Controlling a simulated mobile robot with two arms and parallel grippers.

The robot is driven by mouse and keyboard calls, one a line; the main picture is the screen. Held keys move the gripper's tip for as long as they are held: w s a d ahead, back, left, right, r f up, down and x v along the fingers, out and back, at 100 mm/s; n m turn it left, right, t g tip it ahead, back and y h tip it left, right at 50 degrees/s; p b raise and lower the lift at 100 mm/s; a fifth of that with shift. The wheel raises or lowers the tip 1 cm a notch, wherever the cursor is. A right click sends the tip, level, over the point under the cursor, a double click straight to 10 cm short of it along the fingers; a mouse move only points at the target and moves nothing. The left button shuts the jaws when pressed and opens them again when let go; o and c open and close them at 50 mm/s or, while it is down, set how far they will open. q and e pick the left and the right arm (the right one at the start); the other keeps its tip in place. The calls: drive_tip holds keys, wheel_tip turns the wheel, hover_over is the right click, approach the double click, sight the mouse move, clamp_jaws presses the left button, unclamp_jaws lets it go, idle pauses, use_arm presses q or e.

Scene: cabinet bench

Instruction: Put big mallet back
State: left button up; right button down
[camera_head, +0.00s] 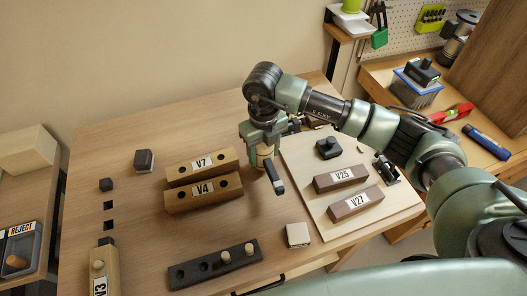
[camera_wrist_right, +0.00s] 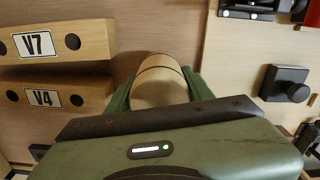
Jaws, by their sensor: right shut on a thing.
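My right gripper (camera_head: 264,160) is above the bench, right of the V7 and V4 blocks. It is shut on a pale wooden cylinder (camera_wrist_right: 160,78) with a dark line round it, which looks like the big mallet. In the right wrist view the green fingers of my right gripper (camera_wrist_right: 157,88) press its two sides. My left gripper is not in view.
The V7 block (camera_head: 183,172) and V4 block (camera_head: 184,205) have dark holes. On a pale board right of the gripper are the V25 block (camera_head: 325,184), V27 block (camera_head: 340,211) and a black knobbed piece (camera_head: 328,147). A small white-topped block (camera_head: 298,235) sits near the front.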

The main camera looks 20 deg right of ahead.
drive_tip(key=shift+f+b, duration=0.55)
drive_tip(key=shift+b, duration=0.1)
idle(0.8)
drive_tip(key=shift+f, duration=0.2)
drive_tip(key=shift+f+b, duration=0.35)
drive_tip(key=shift+b, duration=0.3)
idle(0.5)
drive_tip(key=shift+c, duration=1.8)
unclamp_jaws()
drive_tip(key=shift+r+p, duration=2.05)
drive_tip(key=shift+r, duration=1.5)
